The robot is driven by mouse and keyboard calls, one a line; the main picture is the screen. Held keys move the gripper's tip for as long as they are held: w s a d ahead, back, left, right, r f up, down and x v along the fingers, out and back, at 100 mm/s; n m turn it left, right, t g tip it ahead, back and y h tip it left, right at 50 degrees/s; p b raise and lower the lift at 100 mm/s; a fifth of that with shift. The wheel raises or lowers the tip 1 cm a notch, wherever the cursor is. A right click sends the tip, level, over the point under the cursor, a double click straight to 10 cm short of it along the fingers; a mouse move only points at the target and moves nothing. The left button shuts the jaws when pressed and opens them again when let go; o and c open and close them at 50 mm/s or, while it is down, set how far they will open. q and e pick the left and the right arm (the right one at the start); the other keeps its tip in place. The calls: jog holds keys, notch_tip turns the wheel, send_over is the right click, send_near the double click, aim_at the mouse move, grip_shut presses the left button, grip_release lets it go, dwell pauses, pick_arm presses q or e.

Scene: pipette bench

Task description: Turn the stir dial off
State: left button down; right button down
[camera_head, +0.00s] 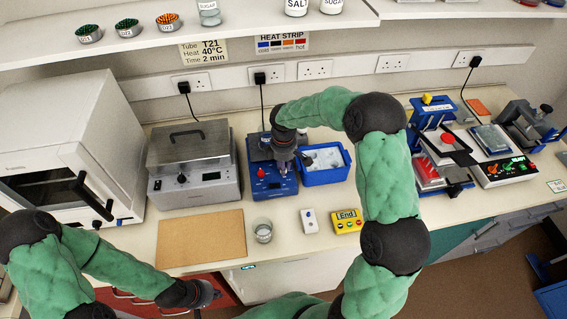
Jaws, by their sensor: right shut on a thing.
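The blue stirrer (273,185) stands on the bench in the middle. A red knob (261,172) shows on the left of its front. My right gripper (284,168) points down at the right of the stirrer's front and is shut on the stir dial there. The gripper covers most of this dial, so its setting cannot be read. My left gripper (210,295) is low in the picture, in front of the bench edge and apart from the stirrer. It is too small and dark to tell whether its fingers are open.
A blue tub (326,178) stands right of the stirrer, close to my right gripper. A grey bath (195,187) stands at left. A glass beaker (263,233), a white switch box (309,219) and a yellow End box (347,221) stand in front. A brown board (201,238) lies front left.

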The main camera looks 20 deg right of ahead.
jog(key=shift+n+p, duration=0.55)
jog(key=shift+n, duration=0.75)
jog(key=c, duration=1.1)
grip_release()
jog(key=shift+o, duration=0.2)
jog(key=shift+r, duration=0.15)
notch_tip(320, 180, up, 12)
